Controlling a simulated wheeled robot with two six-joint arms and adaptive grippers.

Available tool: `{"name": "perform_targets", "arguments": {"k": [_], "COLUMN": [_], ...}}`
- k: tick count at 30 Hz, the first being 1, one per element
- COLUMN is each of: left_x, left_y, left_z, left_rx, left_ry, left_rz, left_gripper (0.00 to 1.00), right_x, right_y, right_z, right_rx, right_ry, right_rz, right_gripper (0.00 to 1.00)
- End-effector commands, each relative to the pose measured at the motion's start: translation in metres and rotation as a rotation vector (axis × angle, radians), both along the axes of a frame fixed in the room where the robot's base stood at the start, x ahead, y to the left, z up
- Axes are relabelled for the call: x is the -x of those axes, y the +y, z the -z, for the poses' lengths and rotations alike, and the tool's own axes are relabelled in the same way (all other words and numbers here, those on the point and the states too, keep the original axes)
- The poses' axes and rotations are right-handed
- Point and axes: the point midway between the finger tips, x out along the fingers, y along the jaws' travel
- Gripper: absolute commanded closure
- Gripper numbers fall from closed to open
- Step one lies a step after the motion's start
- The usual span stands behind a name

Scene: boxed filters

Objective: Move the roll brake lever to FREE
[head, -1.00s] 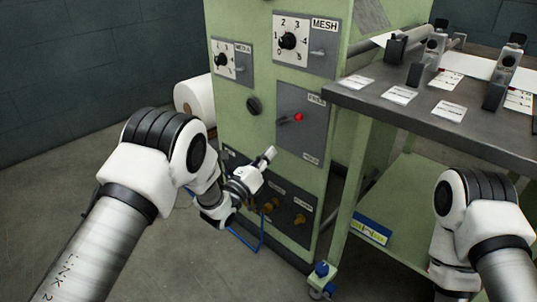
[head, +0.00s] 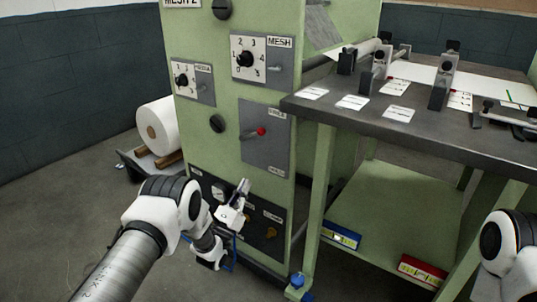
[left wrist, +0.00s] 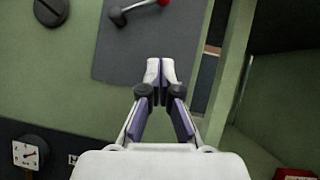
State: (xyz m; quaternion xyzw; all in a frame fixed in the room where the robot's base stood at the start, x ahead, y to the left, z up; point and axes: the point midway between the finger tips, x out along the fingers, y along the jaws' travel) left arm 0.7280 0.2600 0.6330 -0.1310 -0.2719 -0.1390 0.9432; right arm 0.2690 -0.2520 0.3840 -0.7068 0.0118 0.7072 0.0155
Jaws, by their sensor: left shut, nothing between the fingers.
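In the left wrist view the fingertips (left wrist: 161,68) are together and empty in front of the plate (left wrist: 115,55); the lever (left wrist: 138,7) shows at the top edge, partly cut off. My right gripper is out of view.
A round black knob (head: 217,123) is left of the lever plate. The MESH dial (head: 262,57) is above it. A dark lower panel (head: 208,190) with a gauge and knobs lies behind my left gripper. A grey table (head: 420,130) juts out at right.

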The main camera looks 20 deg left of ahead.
Motion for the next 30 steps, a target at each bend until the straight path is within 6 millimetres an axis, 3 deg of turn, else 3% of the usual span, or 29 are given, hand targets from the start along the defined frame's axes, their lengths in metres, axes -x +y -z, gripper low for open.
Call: {"name": "perform_targets", "arguments": {"k": [5, 17, 22, 30], "left_x": [-0.016, -0.083, -0.088, -0.090], "left_y": [-0.005, -0.021, -0.017, -0.017], "left_z": [-0.010, -0.060, -0.086, -0.094], "left_rx": [0.000, 0.001, 0.001, 0.001], "left_ry": [-0.005, -0.005, -0.002, 0.001], "left_rz": [0.002, 0.004, 0.002, 0.002], "left_gripper": [1.00, 1.00, 1.00, 1.00], "right_x": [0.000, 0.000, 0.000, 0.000], "right_y": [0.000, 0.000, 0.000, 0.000], "right_z": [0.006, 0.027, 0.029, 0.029], "right_rx": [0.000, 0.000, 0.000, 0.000], "right_ry": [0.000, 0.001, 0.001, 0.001], "right_rz": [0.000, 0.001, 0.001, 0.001], "right_gripper": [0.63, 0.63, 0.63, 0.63]}}
